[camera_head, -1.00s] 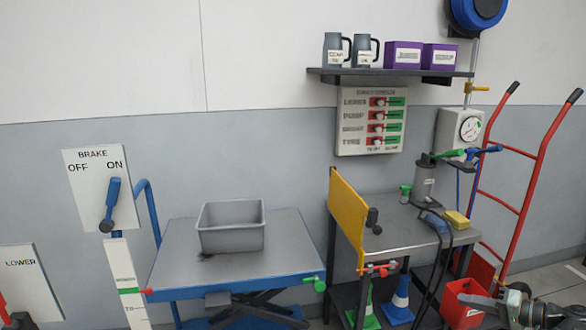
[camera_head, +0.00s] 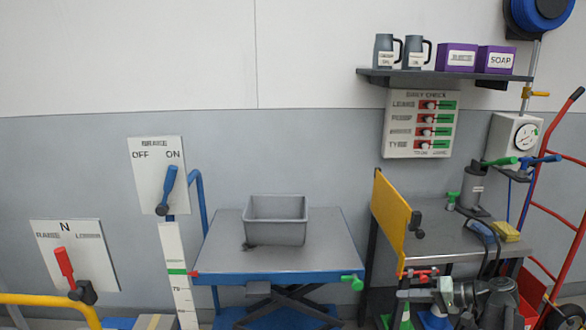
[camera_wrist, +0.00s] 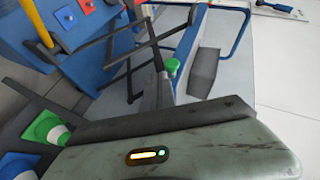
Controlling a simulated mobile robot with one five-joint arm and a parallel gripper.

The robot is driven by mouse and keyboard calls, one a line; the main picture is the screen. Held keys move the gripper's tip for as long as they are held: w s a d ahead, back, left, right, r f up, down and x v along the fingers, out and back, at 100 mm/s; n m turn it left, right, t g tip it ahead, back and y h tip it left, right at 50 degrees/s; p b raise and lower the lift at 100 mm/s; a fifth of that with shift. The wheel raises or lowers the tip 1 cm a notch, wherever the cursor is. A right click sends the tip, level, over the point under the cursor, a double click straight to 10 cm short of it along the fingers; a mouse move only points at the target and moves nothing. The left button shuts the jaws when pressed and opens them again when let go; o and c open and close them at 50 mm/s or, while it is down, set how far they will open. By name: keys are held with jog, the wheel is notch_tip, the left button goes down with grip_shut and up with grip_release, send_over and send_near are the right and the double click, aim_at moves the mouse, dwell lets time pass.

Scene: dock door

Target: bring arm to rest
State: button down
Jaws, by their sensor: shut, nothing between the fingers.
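My gripper (camera_head: 428,296) is low at the right in the head view, at the end of my dark arm. It is in front of the steel bench (camera_head: 440,242) and its lower shelf. It looks shut, with nothing held.
A blue lift table (camera_head: 335,258) bears a grey bin (camera_head: 276,230). A yellow panel (camera_head: 390,218) edges the bench. Lever boards stand left, with a yellow rail (camera_head: 45,301) in front. A red hand truck (camera_head: 556,213) stands right. A green cone (camera_wrist: 46,129) shows near the wrist.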

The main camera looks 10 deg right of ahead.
jog(key=w+a+f+n+g+h, duration=0.1)
jog(key=a+f+n+g, duration=0.15)
jog(key=a, duration=0.85)
jog(key=w+a+f+n+g, duration=0.1)
jog(key=a+f+g, duration=0.25)
jog(key=a, duration=0.75)
jog(key=s+a+f+n+g+h, duration=0.2)
jog(key=s+a+f+h, duration=0.3)
jog(key=a+f, duration=0.4)
jog(key=d+m+h, duration=0.2)
jog(key=d+h, duration=0.3)
notch_tip(320, 180, up, 24)
jog(key=p, duration=2.3)
jog(key=shift+w+d+f, duration=0.15)
jog(key=shift+w+d, duration=0.25)
jog(key=shift+d, duration=0.05)
